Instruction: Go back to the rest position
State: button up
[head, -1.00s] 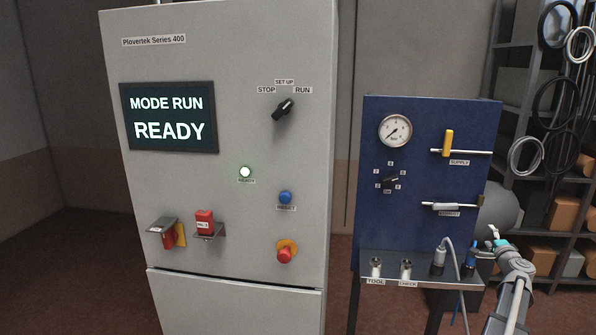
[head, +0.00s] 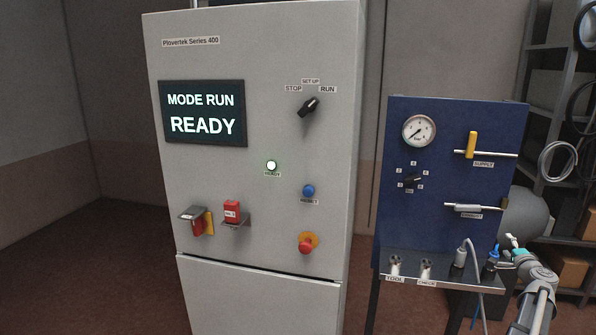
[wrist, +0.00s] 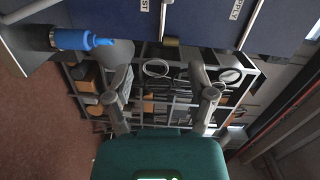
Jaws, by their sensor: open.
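My gripper (head: 513,243) is at the lower right of the head view, just right of the blue panel's shelf. In the wrist view its two fingers (wrist: 152,85) are spread apart with nothing between them. A blue fitting (head: 493,260) stands on the shelf close to my gripper. In the wrist view the blue fitting (wrist: 82,40) is at the upper left, apart from the fingers. The rest position itself is not marked in either view.
The grey cabinet (head: 260,215) shows "MODE RUN READY" on its screen (head: 203,113). The blue panel (head: 450,125) has a gauge, valves and a shelf (head: 440,283) with a grey hose (head: 472,262). A storage rack (head: 540,95) stands behind on the right. Open floor lies at left.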

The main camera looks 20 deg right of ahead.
jog(key=w+a+f+n+g+y, duration=0.1)
jog(key=w+a+f+n+y, duration=0.15)
jog(key=w+a, duration=0.45)
jog(key=w+a+f+n+y, duration=0.2)
jog(key=w+a+n+y, duration=0.15)
jog(key=a, duration=0.85)
jog(key=w+a+f+n+g+y, duration=0.1)
jog(key=w+a+f+n+y, duration=0.2)
jog(key=a, duration=0.6)
jog(key=w+a+f+n+g+y, duration=0.1)
jog(key=a+f+n+g, duration=0.15)
jog(key=a, duration=0.75)
jog(key=w+a+f+n+g+y, duration=0.1)
jog(key=a+f+n+g+y, duration=0.15)
jog(key=a, duration=0.65)
jog(key=s+a+f+n+g+h, duration=0.1)
jog(key=s+a+n+g, duration=0.1)
jog(key=s+a, duration=0.3)
jog(key=s+a+f+n+g+h, duration=0.2)
jog(key=s+a, duration=0.3)
jog(key=a, duration=0.6)
jog(key=s+a+f+n+g+h, duration=0.1)
jog(key=s+a+f+n+g, duration=0.1)
jog(key=a, duration=0.6)
jog(key=s+n+g, duration=0.1)
jog(key=s+g, duration=0.1)
jog(key=s, duration=0.1)
jog(key=shift+f+n+g, duration=0.2)
jog(key=shift+n+g, duration=0.1)
jog(key=shift+n, duration=0.1)
